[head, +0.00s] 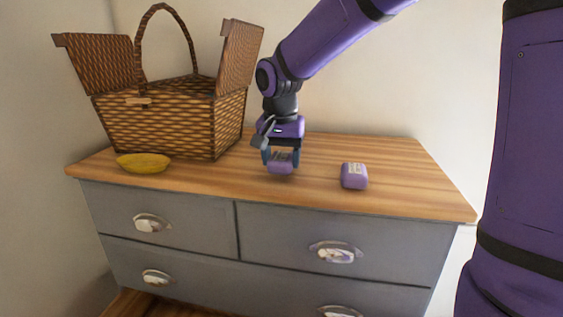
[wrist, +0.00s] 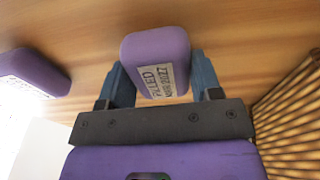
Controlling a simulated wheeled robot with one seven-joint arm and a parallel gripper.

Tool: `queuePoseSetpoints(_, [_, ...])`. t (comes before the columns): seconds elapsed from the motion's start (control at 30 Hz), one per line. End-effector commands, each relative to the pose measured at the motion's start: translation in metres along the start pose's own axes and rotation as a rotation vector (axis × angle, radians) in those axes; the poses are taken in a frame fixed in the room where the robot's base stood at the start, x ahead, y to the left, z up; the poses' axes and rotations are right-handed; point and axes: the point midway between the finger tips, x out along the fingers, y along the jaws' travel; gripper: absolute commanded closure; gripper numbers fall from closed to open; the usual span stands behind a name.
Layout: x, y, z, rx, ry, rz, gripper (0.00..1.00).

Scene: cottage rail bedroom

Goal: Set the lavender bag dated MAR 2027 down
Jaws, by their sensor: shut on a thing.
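A purple lavender bag (wrist: 155,50) with a white label reading "FILLED MAR 2027" is between the fingers of my gripper (wrist: 160,85) in the wrist view. In the head view my gripper (head: 281,160) points down, shut on this bag (head: 280,168), over the wooden top of the dresser (head: 400,160). I cannot tell whether the bag touches the wood. A second purple bag (head: 354,176) with a pale label lies on the dresser to the right.
A wicker basket (head: 170,125) with raised lids and a tall handle stands at the left back. A shallow yellow dish (head: 143,163) lies in front of it. Clear wood lies between the two bags and at the right back. The dresser's front edge is close.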

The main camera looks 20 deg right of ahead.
Motion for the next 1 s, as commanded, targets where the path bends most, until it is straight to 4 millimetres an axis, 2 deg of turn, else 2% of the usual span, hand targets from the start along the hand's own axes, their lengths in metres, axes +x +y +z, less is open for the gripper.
queuePoseSetpoints(0.1, [0.0114, 0.0002, 0.0016, -0.001, -0.002, 0.001, 0.64])
queuePoseSetpoints(0.47, [0.0142, 0.0001, 0.0021, -0.001, -0.001, 0.001, 0.64])
queuePoseSetpoints(0.5, [0.014, 0.0001, 0.002, -0.001, -0.001, 0.0, 0.34])
queuePoseSetpoints(0.6, [0.0139, 0.0001, 0.002, -0.001, -0.001, 0.0, 0.16])
queuePoseSetpoints(0.87, [0.0132, 0.0001, 0.0019, -0.001, -0.001, 0.0, 0.16])
queuePoseSetpoints(1.0, [0.0043, -0.0001, 0.0013, -0.001, 0.001, -0.001, 0.16])
